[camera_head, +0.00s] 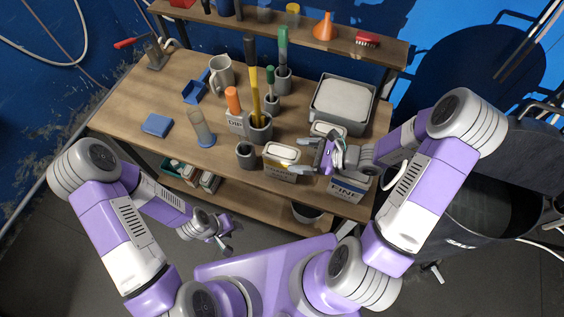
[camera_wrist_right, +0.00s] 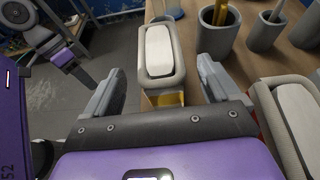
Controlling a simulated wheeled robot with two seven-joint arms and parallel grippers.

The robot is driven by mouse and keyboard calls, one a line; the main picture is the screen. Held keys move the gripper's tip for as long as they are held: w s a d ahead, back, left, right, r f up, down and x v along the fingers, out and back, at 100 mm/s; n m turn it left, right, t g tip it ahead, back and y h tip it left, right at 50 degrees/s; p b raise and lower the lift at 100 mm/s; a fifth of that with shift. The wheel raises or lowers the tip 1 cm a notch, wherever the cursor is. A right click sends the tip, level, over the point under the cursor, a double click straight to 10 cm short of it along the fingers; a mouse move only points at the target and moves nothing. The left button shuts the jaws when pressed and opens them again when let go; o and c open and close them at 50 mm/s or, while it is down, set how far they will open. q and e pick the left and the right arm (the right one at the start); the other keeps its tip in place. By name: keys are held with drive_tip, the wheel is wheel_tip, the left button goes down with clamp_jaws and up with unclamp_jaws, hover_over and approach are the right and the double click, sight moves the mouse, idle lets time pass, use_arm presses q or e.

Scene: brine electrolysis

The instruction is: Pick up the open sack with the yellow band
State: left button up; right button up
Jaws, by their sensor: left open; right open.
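The open sack with the yellow band (camera_head: 281,157) stands upright at the table's front edge, its pale contents showing at the top. In the right wrist view the same sack (camera_wrist_right: 160,50) appears straight ahead between my spread fingers, with some yellow showing low on its side. My right gripper (camera_head: 314,156) is open and empty, just right of the sack, its fingers pointing left towards it. I cannot tell whether a finger touches it. My left gripper (camera_head: 225,238) is open and empty, low in front of the table, away from the sack.
A sack marked FINE (camera_head: 347,188) stands right of the yellow-banded one, partly under my right arm. A grey cup (camera_head: 245,156) stands close on its left, and a tool holder (camera_head: 259,130) behind. A grey bin (camera_head: 341,106) is further back. The table's left front is clearer.

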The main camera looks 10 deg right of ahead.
sight(292, 154)
drive_tip(key=x, duration=0.6)
drive_tip(key=shift+s, duration=0.1)
clamp_jaws()
drive_tip(key=shift+r, duration=0.15)
